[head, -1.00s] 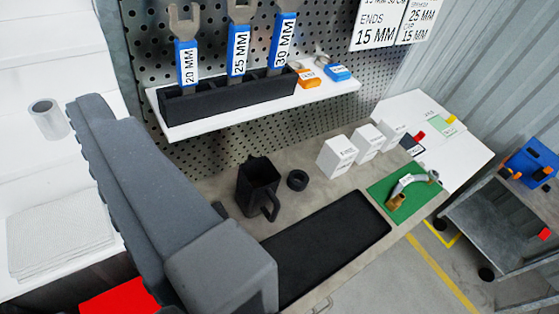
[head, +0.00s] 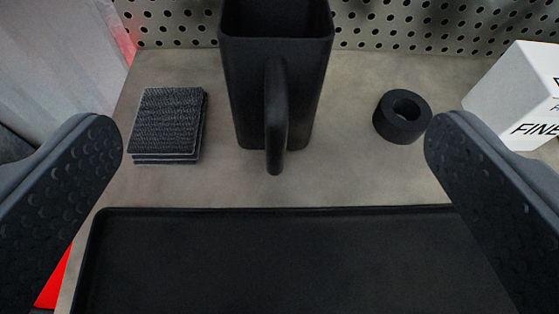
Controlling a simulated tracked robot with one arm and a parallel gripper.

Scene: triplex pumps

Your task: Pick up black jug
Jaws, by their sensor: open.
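The black jug (head: 248,95) stands upright on the grey-brown bench top, near the pegboard at the back. It is square-sided and open at the top, with its handle (head: 276,120) facing me. The top of its far rim is cut off by the frame's upper edge. My gripper (head: 272,140) is open and empty. Its two dark, textured fingers are at the left and right of the picture, wide apart, with the jug between them in the picture and farther off. Neither finger touches the jug.
A stack of dark square pads (head: 168,123) lies left of the jug. A black ring (head: 402,118) lies to its right, with a white box (head: 515,95) beyond. A shallow black tray (head: 275,260) lies in front. The perforated panel (head: 430,25) stands close behind.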

